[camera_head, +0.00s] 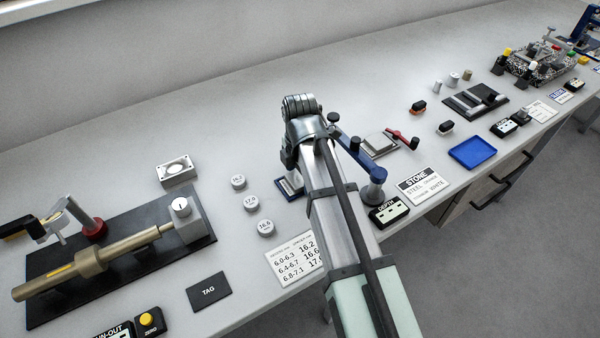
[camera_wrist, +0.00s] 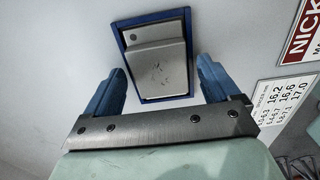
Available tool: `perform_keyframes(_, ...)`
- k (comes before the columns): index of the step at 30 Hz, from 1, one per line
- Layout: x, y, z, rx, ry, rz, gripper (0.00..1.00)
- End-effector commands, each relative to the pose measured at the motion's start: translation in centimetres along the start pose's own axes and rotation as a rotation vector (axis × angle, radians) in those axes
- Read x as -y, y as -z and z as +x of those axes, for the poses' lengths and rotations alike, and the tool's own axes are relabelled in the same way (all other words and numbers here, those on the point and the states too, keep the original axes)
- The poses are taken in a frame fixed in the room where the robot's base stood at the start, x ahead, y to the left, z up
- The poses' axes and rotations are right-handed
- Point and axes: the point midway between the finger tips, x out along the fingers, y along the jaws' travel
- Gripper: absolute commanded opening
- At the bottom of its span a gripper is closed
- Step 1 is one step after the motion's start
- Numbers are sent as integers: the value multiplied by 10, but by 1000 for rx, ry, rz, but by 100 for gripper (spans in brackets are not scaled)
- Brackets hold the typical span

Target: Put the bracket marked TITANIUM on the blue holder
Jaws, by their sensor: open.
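In the wrist view a grey metal bracket (camera_wrist: 158,68) lies within a blue-rimmed holder (camera_wrist: 124,50). The bracket has a raised sloping plate with faint dark marks that I cannot read, so I cannot tell whether it is the TITANIUM one. My gripper (camera_wrist: 162,66) has two blue fingers, open and apart, with their tips near the bracket's left and right sides and nothing held. In the head view the blue holder (camera_head: 283,194) shows partly beside my arm; my arm hides the gripper's fingers there.
A blue gauge arm (camera_head: 355,160) and a DEPTH display (camera_head: 388,212) stand close right of my arm. Several round spacers (camera_head: 251,203) and a black shaft fixture (camera_head: 120,285) are left.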

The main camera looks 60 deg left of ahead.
Motion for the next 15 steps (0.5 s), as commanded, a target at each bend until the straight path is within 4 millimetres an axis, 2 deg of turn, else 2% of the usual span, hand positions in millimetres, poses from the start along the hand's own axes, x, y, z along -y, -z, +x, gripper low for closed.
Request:
perform_keyframes(8, -1, 0, -22, 0, -1, 0, 89)
perform_keyframes(15, -1, 0, -62, 1, -2, 0, 89)
